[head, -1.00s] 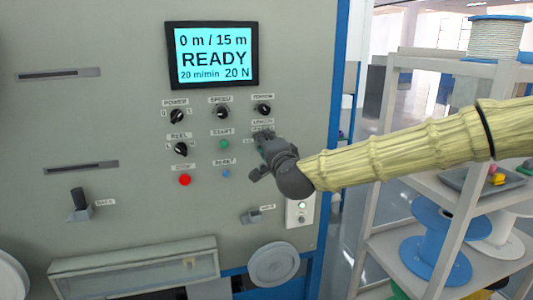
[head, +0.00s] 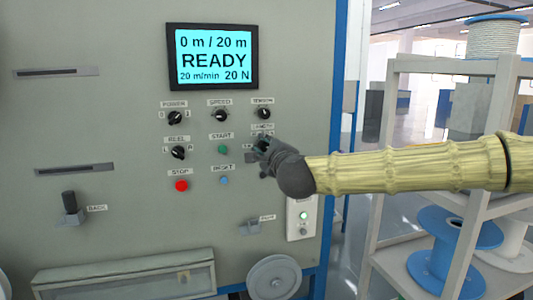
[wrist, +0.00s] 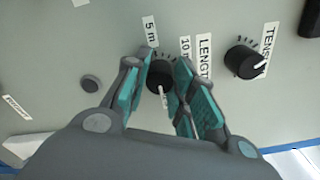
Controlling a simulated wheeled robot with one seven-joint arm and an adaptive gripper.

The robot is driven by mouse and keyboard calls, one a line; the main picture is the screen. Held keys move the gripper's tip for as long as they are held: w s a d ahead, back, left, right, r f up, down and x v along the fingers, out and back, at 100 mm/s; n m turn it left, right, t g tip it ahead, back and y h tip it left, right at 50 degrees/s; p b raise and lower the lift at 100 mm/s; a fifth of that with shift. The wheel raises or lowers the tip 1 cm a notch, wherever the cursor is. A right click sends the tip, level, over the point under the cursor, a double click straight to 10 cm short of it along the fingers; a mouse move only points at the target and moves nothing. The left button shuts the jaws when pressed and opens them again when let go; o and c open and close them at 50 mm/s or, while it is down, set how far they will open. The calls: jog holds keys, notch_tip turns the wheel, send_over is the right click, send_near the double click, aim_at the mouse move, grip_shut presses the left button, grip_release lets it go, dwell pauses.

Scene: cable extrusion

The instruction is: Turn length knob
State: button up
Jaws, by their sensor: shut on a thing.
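The black length knob (wrist: 160,76) shows in the wrist view between the teal pads of my gripper (wrist: 158,95), under labels reading "5 m", "10 m" and a partly cut "LENGT". Its white pointer faces down in that view, toward a partly hidden label. My gripper is shut on this knob. In the head view my gripper (head: 262,148) is at the panel, below the tension knob, and largely hides the length knob. The display (head: 212,57) reads "0 m / 20 m", "READY", "20 m/min" and "20 N".
The tension knob (head: 264,113) sits just above my gripper, and the speed knob (head: 220,116) is to its left. The green start button (head: 223,150) and blue reset button (head: 224,181) are close on the left. A shelf rack with spools (head: 455,245) stands at right.

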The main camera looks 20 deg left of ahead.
dwell(0.6)
jog(key=o, duration=1)
jog(key=shift+o, duration=0.2)
jog(key=shift+d, duration=0.1)
jog(key=v, duration=1.2)
